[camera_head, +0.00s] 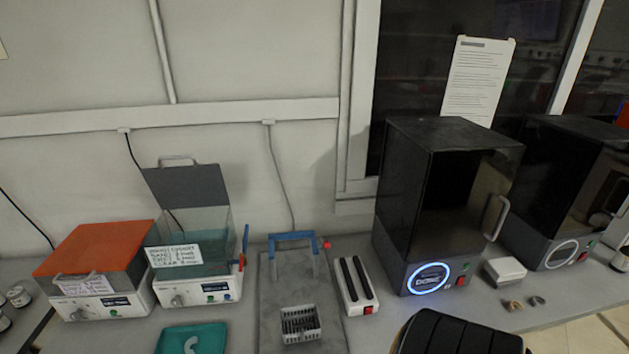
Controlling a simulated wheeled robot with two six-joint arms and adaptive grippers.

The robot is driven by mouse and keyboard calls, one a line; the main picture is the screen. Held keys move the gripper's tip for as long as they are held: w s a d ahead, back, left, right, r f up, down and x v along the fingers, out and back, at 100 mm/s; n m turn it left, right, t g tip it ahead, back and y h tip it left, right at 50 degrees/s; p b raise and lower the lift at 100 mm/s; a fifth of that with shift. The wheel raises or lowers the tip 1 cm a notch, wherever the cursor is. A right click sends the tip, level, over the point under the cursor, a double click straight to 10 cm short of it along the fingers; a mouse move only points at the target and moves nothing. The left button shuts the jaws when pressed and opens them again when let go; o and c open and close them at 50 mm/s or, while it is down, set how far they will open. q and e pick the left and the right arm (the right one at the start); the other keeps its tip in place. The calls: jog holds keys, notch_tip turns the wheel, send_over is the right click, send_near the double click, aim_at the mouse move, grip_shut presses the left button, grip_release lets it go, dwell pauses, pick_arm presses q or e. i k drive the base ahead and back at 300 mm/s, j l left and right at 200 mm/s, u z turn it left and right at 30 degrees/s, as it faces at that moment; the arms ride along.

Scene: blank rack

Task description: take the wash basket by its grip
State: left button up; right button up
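A small pale slotted basket (300,325) sits at the front of a grey plate (273,318) on the bench, near the bottom middle of the head view. A blue bar on grey uprights (292,237) stands at the back of the same plate. I cannot tell whether this bar is joined to the basket as its grip.
Left stand an orange-lidded bath (95,248) and an open-lidded bath (190,254). A white unit with two black bars (356,286) is close right of the plate. Two dark cabinets (405,190) (545,165) stand right.

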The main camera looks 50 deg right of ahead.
aim_at(297, 324)
jog(key=k+z, duration=0.1)
jog(key=z, duration=1.35)
